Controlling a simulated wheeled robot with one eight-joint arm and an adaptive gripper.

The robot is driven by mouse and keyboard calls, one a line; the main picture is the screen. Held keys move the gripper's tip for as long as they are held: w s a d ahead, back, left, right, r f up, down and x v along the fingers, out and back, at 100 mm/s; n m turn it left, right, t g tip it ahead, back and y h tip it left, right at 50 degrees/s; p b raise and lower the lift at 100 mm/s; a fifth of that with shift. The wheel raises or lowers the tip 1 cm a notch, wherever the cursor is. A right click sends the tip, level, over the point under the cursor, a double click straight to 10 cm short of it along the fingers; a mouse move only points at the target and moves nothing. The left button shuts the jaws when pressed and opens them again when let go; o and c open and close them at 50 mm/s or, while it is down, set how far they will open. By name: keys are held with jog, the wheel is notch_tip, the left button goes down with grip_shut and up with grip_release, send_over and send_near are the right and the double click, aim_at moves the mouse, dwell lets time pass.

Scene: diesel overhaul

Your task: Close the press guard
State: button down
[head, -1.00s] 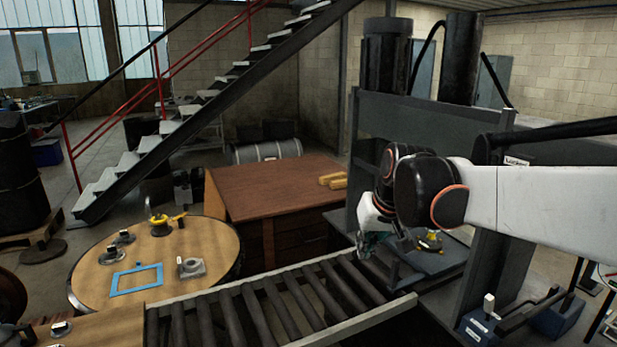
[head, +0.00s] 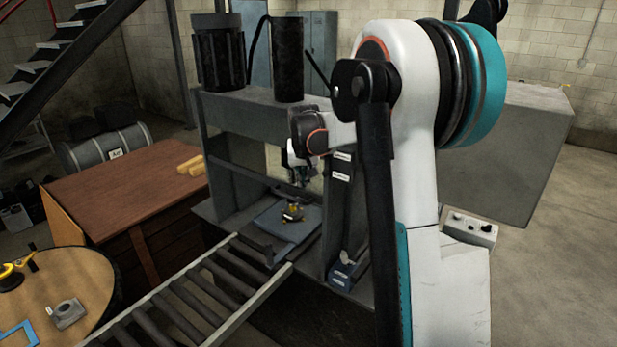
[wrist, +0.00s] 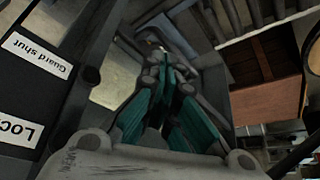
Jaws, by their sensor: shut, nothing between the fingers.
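The press (head: 255,115) is a grey steel frame with two black cylinders on top. Its right post carries two white labels; in the wrist view the "Guard shut" label (wrist: 40,57) can be read. I cannot clearly pick out the guard; a dark horizontal bar (head: 240,176) crosses the opening and may be part of it. My gripper (head: 301,178) is beside the right post, above the press bed. In the wrist view my gripper (wrist: 165,70) has its teal fingers together with nothing between them. Contact with the press cannot be told.
A small yellow and dark part (head: 292,212) sits on the press bed (head: 270,222). A roller conveyor (head: 215,290) leads up to the press. A brown bench (head: 120,195) and a round table (head: 95,275) stand to the left. A grey cabinet (head: 510,160) stands behind my arm.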

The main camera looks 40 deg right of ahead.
jog(key=x, duration=0.3)
jog(key=d+x, duration=0.1)
jog(key=x, duration=0.3)
jog(key=d+p+x, duration=0.1)
jog(key=x, duration=0.2)
jog(key=shift+r, duration=0.1)
dwell(0.3)
notch_tip(320, 180, down, 31)
jog(key=b, duration=2)
jog(key=shift+s+r, duration=0.1)
jog(key=shift+s, duration=0.05)
